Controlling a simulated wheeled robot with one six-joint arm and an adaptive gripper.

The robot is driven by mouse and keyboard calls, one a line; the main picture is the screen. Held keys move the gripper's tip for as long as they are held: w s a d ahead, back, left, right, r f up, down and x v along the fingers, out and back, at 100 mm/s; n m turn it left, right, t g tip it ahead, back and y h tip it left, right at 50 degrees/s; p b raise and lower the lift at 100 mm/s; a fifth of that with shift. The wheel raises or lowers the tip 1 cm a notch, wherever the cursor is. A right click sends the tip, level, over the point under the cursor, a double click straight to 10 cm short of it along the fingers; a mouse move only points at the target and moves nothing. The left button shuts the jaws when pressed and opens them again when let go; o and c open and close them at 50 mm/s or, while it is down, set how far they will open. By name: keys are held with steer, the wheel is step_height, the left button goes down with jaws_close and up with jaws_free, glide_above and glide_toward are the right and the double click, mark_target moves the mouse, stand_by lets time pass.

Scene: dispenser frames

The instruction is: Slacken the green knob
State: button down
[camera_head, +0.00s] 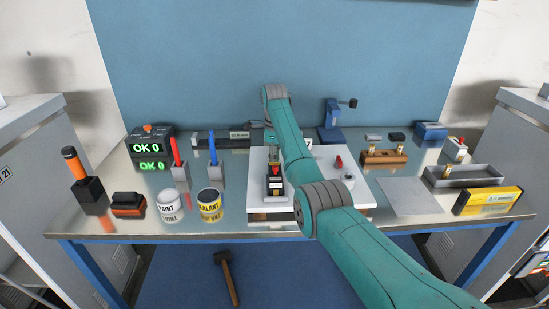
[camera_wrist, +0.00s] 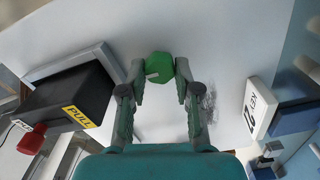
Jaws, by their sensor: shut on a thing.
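The green knob (camera_wrist: 159,64) shows in the wrist view, a faceted green piece with a pale mark on one side. It sits over a white panel (camera_wrist: 205,40). My gripper (camera_wrist: 160,72) has one finger on each side of the knob and is shut on it. In the head view my arm hides the knob and the gripper's fingers. The white panel also shows in the head view (camera_head: 330,187), in the middle of the bench.
In the wrist view, a black box (camera_wrist: 68,98) with a yellow PULL label stands left of my fingers. In the head view, cans, markers and a counter stand left; a tray (camera_head: 465,181) and yellow box (camera_head: 488,201) stand right.

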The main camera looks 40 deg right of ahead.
stand_by(0.3)
steer(key=c, duration=0.8)
jaws_free()
steer(key=shift+r, duration=3.7)
